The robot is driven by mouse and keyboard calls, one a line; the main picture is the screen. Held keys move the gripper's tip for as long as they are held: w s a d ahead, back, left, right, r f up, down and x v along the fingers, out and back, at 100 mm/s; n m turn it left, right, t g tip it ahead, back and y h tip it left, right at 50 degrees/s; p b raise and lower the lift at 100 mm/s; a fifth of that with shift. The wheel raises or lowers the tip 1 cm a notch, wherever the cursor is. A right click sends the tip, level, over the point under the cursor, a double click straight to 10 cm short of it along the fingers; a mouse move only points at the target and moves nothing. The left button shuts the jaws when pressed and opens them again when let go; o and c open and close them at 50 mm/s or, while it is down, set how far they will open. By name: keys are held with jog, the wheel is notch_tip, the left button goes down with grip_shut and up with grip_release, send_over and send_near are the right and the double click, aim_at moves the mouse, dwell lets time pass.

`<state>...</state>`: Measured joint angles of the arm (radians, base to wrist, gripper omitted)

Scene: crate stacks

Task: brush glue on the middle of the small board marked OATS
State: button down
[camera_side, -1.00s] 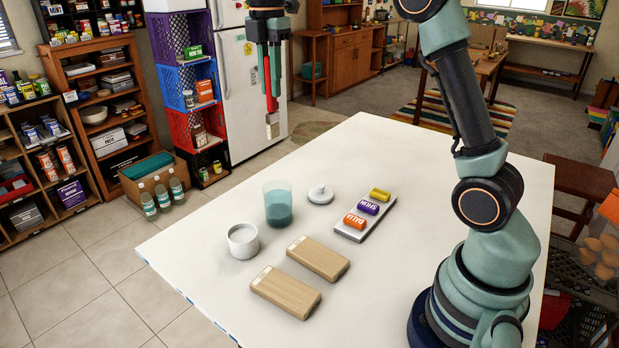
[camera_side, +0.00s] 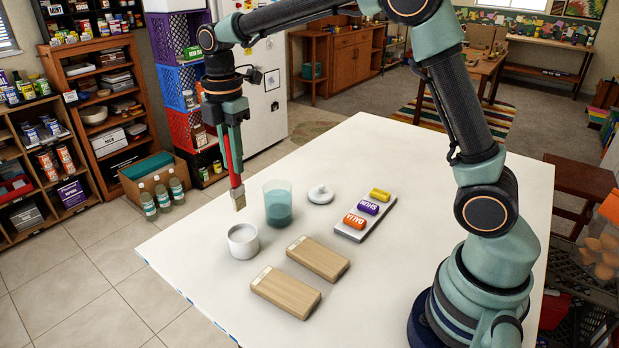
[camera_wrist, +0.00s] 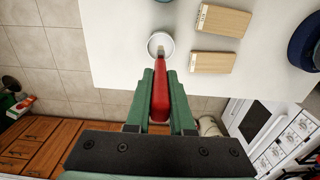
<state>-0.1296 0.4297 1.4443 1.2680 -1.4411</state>
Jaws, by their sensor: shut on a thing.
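My gripper (camera_side: 229,157) is shut on a red-handled brush (camera_side: 234,178), which hangs bristles down above and slightly behind a white cup (camera_side: 243,240). In the wrist view the brush (camera_wrist: 160,98) points at the cup (camera_wrist: 160,42), its tip overlapping the cup's near rim. The cup's contents are hard to make out. Two small wooden boards lie flat on the table, one farther back (camera_side: 318,258) and one nearer the front (camera_side: 286,292). Each has a pale label at its left end. The labels are too small to read, so I cannot tell which says OATS.
A glass of teal liquid (camera_side: 278,205) stands just right of the cup. Behind it lies a white lid (camera_side: 320,195). A tray (camera_side: 348,232) holds orange, purple and yellow pieces. The back of the white table (camera_side: 430,170) is clear.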

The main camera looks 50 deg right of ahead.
aim_at(235, 188)
jog(key=shift+s+a+f, duration=0.15)
jog(key=shift+a+f, duration=0.2)
jog(key=shift+f, duration=3.6)
jog(key=shift+r, duration=0.1)
jog(key=shift+r, duration=3.5)
